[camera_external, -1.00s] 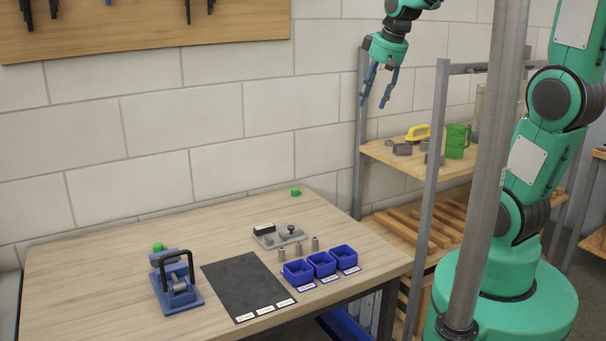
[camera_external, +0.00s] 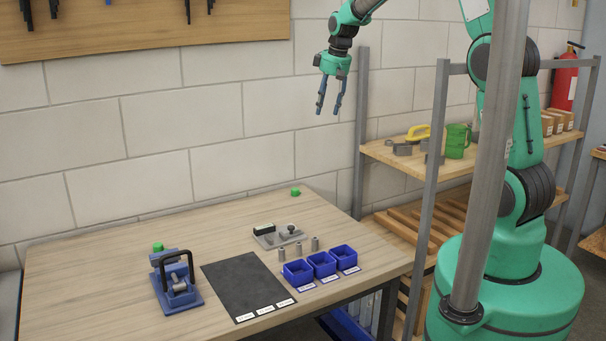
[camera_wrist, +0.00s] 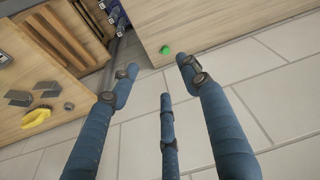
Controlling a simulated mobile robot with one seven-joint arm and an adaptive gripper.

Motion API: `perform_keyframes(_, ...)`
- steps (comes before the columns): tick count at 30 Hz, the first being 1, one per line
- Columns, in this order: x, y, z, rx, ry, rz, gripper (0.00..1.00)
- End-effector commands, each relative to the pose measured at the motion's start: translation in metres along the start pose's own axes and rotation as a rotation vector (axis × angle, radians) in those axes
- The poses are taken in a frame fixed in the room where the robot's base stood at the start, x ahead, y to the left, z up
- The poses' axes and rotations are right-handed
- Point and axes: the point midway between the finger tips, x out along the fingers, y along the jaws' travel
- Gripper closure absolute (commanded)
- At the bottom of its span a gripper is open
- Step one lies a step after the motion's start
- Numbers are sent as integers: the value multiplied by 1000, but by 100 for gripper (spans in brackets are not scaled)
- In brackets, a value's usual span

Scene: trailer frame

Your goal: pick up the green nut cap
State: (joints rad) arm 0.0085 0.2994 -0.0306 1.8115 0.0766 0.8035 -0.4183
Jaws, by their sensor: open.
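A small green nut cap (camera_external: 295,191) sits near the back right edge of the wooden table (camera_external: 110,270). A green cap also shows in the wrist view (camera_wrist: 166,49), ahead of the fingertips near the table edge.
Blue bins (camera_external: 321,265), a grey fixture plate (camera_external: 270,240), a black mat (camera_external: 240,283) and the blue clamp fixture (camera_external: 178,290) stand on the table. A metal-post shelf (camera_external: 390,160) stands right of the table. The wall is close behind.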

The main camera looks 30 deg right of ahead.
Motion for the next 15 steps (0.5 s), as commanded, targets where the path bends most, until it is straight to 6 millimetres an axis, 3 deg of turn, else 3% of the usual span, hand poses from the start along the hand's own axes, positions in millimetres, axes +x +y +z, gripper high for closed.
perform_keyframes(15,120,30,-65,-91,-56,-38,53)
